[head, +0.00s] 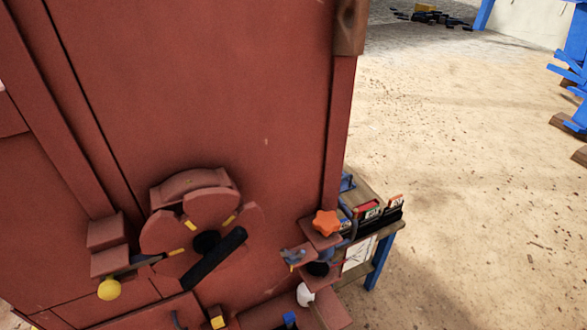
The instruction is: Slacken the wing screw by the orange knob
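The orange knob (326,222) is star-shaped and sits on a red block at the lower right edge of the big red machine (220,90). Just below and left of it, a small grey-blue winged piece (293,256) lies against another red block; it looks like the wing screw, but it is too small to tell how tight it is. A dark rounded part (318,268) is below the knob. Neither of my grippers shows in the head view.
A round red wheel (178,231) with a black bar handle (214,260) and a yellow ball (109,289) are left of the knob. A small bench (386,233) with a box of items stands behind it at right. Sandy floor (470,180) beyond is open; blue frames stand far right.

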